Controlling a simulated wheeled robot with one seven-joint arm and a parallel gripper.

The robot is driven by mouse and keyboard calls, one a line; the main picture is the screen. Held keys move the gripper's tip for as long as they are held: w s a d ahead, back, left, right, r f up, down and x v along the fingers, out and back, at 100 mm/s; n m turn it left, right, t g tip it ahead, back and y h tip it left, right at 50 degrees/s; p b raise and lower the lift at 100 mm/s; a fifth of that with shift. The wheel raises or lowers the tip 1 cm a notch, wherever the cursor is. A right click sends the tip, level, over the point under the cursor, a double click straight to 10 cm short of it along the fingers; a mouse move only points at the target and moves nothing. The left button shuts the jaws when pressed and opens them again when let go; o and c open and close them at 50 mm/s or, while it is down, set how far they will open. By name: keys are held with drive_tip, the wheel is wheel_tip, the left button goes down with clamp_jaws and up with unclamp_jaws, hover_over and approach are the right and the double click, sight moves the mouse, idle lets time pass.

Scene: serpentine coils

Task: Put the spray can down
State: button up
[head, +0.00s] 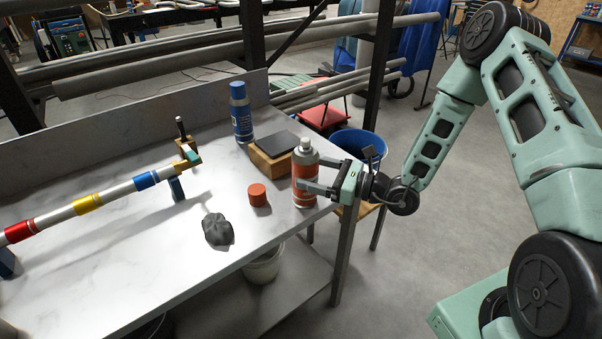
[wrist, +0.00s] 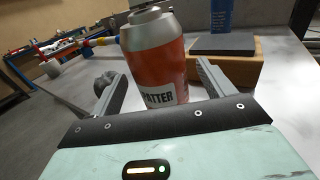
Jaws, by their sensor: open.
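The spray can (head: 305,178), orange-red with a grey top, stands upright on the metal bench (head: 120,262) near its right edge. It also shows in the wrist view (wrist: 160,55), where part of its label reads "ATTER". My gripper (head: 318,175) is open at the can, with one finger on each side of it. In the wrist view the fingers (wrist: 158,92) stand apart, with visible gaps to the can. The can's base is partly hidden by the gripper in the wrist view.
An orange-red cap (head: 258,195) and a crumpled dark cloth (head: 217,229) lie left of the can. A wooden block with a dark top (head: 274,158) is behind it, with a blue can (head: 241,113) farther back. A striped pipe (head: 90,203) crosses the left side.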

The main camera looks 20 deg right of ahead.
drive_tip(key=b+v, duration=0.1)
drive_tip(key=v, duration=0.6)
drive_tip(key=shift+s+b, duration=0.15)
drive_tip(key=shift+b, duration=0.15)
drive_tip(key=shift+d, duration=0.1)
